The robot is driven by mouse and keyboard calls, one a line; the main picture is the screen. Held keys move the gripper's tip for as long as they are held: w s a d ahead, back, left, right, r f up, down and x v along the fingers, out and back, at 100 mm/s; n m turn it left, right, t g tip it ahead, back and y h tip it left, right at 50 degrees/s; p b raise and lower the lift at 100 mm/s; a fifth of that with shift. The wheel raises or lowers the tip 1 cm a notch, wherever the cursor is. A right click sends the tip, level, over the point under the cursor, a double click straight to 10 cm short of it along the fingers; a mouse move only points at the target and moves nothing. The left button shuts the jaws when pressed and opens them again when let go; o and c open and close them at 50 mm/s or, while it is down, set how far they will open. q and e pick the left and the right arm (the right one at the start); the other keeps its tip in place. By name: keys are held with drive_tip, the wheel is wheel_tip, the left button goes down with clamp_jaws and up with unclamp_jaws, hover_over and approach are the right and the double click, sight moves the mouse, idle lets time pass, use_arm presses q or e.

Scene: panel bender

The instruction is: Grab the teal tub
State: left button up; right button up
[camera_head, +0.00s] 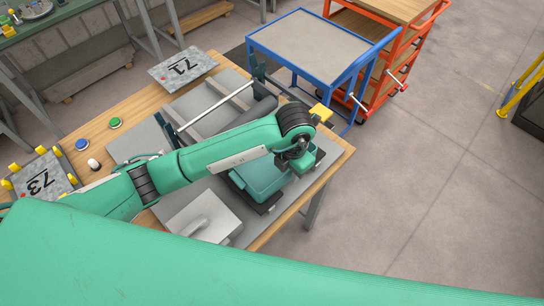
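The teal tub (258,182) sits near the right end of the wooden table, below and partly behind my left forearm and wrist. Its front and left parts show; its far right side is covered by my wrist. My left gripper (295,166) points down at the tub's right end. Its fingertips are not clear, so I cannot tell whether it is open or touches the tub. My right gripper is not in view.
The wooden table (128,92) carries a panel bender (215,102), number plates 71 (184,68) and 73 (44,176), push buttons and a grey box (203,216). A blue cart (312,45) and an orange cart (398,12) stand behind.

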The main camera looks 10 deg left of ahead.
use_arm(q)
drive_tip(key=shift+f, duration=0.95)
drive_tip(key=shift+c, duration=0.2)
clamp_jaws()
drive_tip(key=shift+r, duration=0.15)
